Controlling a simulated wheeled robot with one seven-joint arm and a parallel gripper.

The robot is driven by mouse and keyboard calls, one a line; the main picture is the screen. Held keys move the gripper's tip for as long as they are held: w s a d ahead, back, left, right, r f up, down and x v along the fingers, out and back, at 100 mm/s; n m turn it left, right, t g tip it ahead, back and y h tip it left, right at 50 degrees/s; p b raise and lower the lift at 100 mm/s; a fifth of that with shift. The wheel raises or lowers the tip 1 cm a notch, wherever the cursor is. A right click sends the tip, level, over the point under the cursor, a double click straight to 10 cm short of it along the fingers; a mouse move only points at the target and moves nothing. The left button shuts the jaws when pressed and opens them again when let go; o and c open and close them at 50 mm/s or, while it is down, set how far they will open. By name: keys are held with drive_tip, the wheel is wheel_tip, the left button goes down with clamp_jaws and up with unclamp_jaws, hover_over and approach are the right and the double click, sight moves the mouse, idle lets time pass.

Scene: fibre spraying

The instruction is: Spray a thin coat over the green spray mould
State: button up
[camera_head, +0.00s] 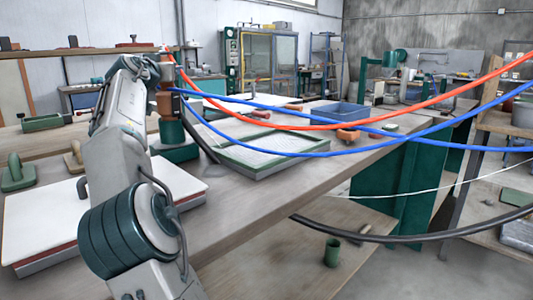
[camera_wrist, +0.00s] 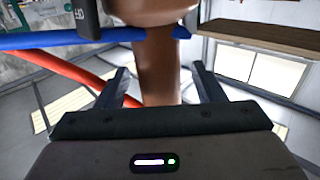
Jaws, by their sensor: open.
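A green-rimmed tray (camera_head: 252,167) with a pale, mesh-like face lies flat on the long bench, right of my arm. It looks like the spray mould, though I cannot be sure. A brown upright body (camera_head: 165,102) with a dark green part below it stands at the end of my arm, with hoses running to it. In the wrist view a brown handle-like column (camera_wrist: 160,72) stands between the fingers of my gripper (camera_wrist: 162,85). The fingers are apart; whether they touch the column is hard to tell. No coat shows clearly on the tray.
Red and blue hoses (camera_head: 300,127) hang across the bench to the right. A blue bin (camera_head: 340,115) and orange pieces sit behind the tray. A white sheet (camera_head: 50,215) lies at left, near green and tan hand tools. A green cup (camera_head: 332,253) stands on a lower shelf.

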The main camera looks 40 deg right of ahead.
drive_tip(key=b+v, duration=0.4)
drive_tip(key=v, duration=0.7)
drive_tip(key=shift+s+a+b, duration=0.15)
drive_tip(key=shift+s+b, duration=0.05)
drive_tip(key=shift+b, duration=0.15)
drive_tip(key=s+d+f+n+g+y+p, duration=0.1)
drive_tip(key=s+d+f+g+y+p, duration=0.65)
drive_tip(key=p, duration=0.75)
drive_tip(key=s+a+f+n+g+y+p, duration=0.1)
drive_tip(key=s+a+f+n+y+p, duration=0.1)
drive_tip(key=s+a+p, duration=0.8)
drive_tip(key=s+a+f+n+g+y+p, duration=0.2)
drive_tip(key=s+a+n+p, duration=0.3)
drive_tip(key=s+a+p, duration=0.5)
drive_tip(key=s+f, duration=0.1)
drive_tip(key=s, duration=0.6)
drive_tip(key=shift+s+a+y+p, duration=0.2)
drive_tip(key=shift+s+y+p, duration=0.1)
drive_tip(key=shift+y, duration=0.05)
